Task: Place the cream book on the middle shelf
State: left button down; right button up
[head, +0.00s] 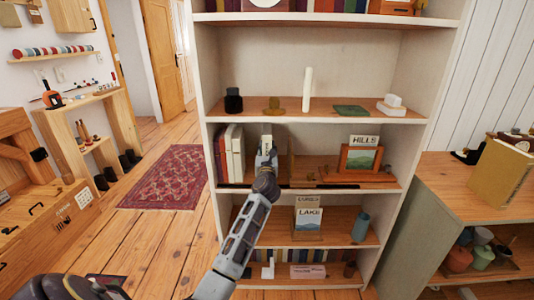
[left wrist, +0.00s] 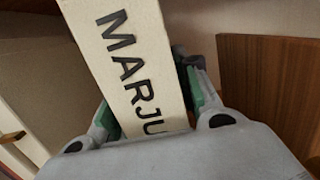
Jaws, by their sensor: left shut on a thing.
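The cream book (left wrist: 125,65) has dark letters reading "MARJU" on its spine in the left wrist view. My left gripper (left wrist: 150,105) is shut on it, with green-lined fingers on either side. In the head view my left gripper (head: 266,158) reaches into the bay above the middle shelf (head: 325,178). A small pale part of the cream book (head: 267,140) shows above the fingers; the wrist hides the rest. I cannot tell whether the book's lower end touches the board.
Upright books (head: 235,152) stand left of my gripper on the same shelf. A framed picture (head: 360,160) with a "HILLS" card stands at its right. A brown wooden panel (left wrist: 270,90) is close on the right in the wrist view. The shelf above (head: 300,114) holds small objects.

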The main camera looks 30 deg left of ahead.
jog(key=shift+r, duration=0.1)
pick_arm(q)
jog(key=shift+f, duration=0.1)
dwell(0.3)
jog(key=c, duration=1.1)
grip_release()
pick_arm(e)
jog(key=shift+r, duration=0.1)
pick_arm(q)
jog(key=shift+o, duration=0.2)
jog(key=shift+s+d, duration=0.4)
jog(key=shift+s, duration=0.2)
jog(key=p+v, duration=0.1)
jog(key=v, duration=0.9)
jog(key=shift+s, duration=0.3)
pick_arm(e)
jog(key=shift+d+f, duration=0.2)
jog(key=shift+f, duration=1)
